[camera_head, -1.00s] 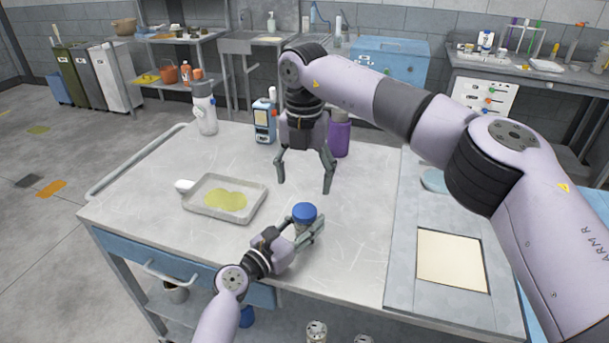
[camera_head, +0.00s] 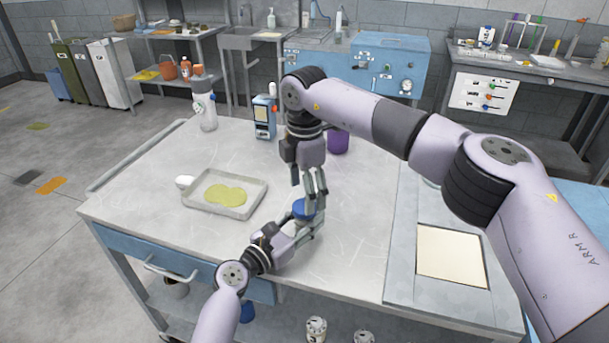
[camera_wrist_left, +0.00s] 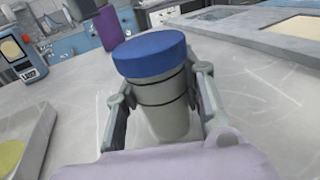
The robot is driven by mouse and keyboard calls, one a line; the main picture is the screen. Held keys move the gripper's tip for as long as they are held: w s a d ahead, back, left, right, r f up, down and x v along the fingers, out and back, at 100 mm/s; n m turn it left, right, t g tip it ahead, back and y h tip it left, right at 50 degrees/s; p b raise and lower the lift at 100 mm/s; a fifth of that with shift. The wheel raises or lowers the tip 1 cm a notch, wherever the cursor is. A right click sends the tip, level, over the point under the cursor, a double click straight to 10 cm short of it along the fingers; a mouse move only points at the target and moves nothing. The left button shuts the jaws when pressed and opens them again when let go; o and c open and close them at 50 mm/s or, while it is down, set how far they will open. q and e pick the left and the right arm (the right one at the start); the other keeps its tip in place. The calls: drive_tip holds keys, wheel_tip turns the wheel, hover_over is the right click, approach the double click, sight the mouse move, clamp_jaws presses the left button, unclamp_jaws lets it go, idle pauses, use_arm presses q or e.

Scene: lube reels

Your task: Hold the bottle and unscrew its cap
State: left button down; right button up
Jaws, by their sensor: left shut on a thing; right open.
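The bottle (camera_wrist_left: 165,103) is a pale grey cylinder with dark rings and stands upright on the cart top. Its blue cap (camera_wrist_left: 150,53) is on it; the cap also shows in the head view (camera_head: 304,209). My left gripper (camera_head: 306,232) is shut around the bottle's body from the near side, with a finger on each side in the left wrist view (camera_wrist_left: 160,105). My right gripper (camera_head: 311,197) points down just above the cap, fingers open. I cannot tell whether its fingertips touch the cap. They partly cover the cap in the head view.
A grey tray (camera_head: 254,200) with a yellow puddle lies left of the bottle. A clear bottle (camera_head: 207,112), a blue device (camera_head: 264,118) and a purple container (camera_head: 338,141) stand at the back. A grey panel with a cream square (camera_head: 451,257) lies right. Bare cart top surrounds the bottle.

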sight(305, 220)
drive_tip(key=shift+f, duration=1.7)
drive_tip(key=shift+c, duration=0.6)
